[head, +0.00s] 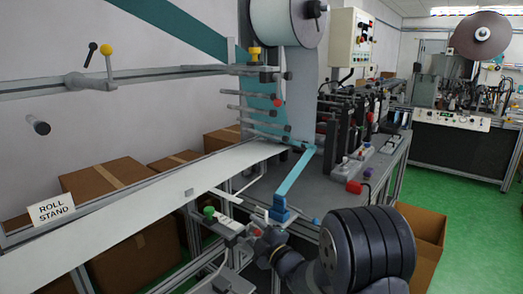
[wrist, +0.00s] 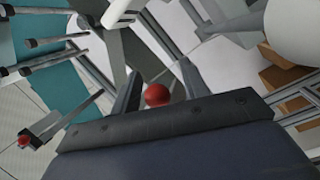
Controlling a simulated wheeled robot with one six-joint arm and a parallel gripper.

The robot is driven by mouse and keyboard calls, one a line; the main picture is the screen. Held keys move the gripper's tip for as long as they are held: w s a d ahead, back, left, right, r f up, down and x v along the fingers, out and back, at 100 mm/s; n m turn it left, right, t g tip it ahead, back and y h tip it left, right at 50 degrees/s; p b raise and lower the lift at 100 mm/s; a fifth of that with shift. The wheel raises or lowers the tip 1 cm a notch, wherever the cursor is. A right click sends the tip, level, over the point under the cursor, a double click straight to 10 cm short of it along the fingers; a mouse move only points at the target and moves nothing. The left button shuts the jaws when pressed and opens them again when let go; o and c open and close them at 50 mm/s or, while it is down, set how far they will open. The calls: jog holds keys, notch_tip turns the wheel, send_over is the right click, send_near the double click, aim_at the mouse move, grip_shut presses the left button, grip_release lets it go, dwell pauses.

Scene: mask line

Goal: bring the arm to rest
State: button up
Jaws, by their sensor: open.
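My gripper (head: 268,240) is low in the middle of the head view, beside the front of the machine frame, with my dark arm links to its right. In the wrist view, the two fingers of my gripper (wrist: 160,84) stand apart. A red ball-shaped knob (wrist: 157,95) shows between them in the picture; I cannot tell how far beyond the fingers it is. I see nothing held. A blue part (head: 280,208) with a light blue strip stands just above my gripper in the head view.
A green knob (head: 208,211) on a small box is left of my gripper. A long white table (head: 100,222) with a "ROLL STAND" sign (head: 51,209) runs left. Cardboard boxes (head: 420,226) stand at right. Green floor (head: 470,215) is open farther right.

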jog(key=shift+s+a+f+m+p, duration=0.15)
jog(key=shift+m+p, duration=0.45)
jog(key=shift+p, duration=0.85)
jog(key=shift+f, duration=0.2)
jog(key=shift+f+m+p, duration=0.2)
jog(key=shift+m+p, duration=0.1)
jog(key=shift+p, duration=0.05)
